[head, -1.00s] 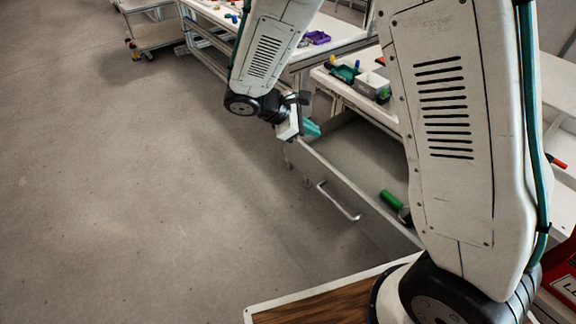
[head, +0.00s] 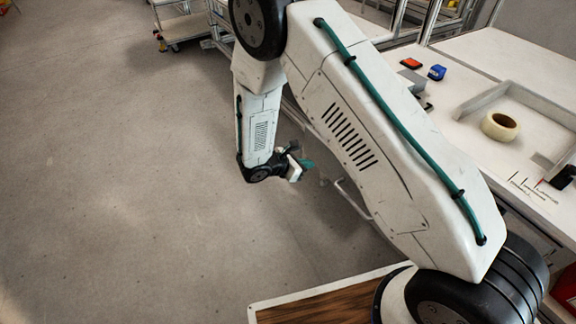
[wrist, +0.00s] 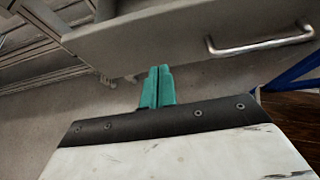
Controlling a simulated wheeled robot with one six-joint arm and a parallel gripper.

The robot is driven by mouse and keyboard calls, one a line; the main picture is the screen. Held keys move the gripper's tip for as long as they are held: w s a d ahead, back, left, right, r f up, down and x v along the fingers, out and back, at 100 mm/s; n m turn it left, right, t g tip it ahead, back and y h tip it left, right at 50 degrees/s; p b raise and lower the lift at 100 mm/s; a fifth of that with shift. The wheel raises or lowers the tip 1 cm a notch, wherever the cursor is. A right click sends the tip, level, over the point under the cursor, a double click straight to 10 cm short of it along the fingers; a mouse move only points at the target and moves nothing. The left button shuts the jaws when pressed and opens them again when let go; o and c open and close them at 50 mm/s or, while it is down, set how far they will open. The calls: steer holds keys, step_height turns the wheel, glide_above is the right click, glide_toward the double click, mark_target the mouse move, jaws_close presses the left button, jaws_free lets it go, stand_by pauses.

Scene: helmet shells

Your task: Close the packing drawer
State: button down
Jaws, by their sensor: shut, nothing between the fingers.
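The drawer's light grey front panel (wrist: 150,32) fills the top of the wrist view, with a metal bar handle (wrist: 262,46) at its right. In the head view the handle (head: 350,200) shows beside my arm, which hides most of the drawer, so its inside and how far it stands out cannot be seen. My gripper (wrist: 158,72) has its teal fingers pressed together and empty, pointing at the panel's lower part, left of the handle. Whether they touch it I cannot tell. In the head view my gripper (head: 304,166) is left of the handle.
A trolley (head: 180,30) stands at the far left back. The grey floor (head: 110,180) at left is clear.

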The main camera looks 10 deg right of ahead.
mark_target(329, 159)
steer(key=d, duration=0.2)
steer(key=w+d, duration=0.1)
steer(key=d, duration=0.1)
steer(key=w+d+f, duration=0.1)
steer(key=d, duration=0.1)
steer(key=shift+f, duration=0.1)
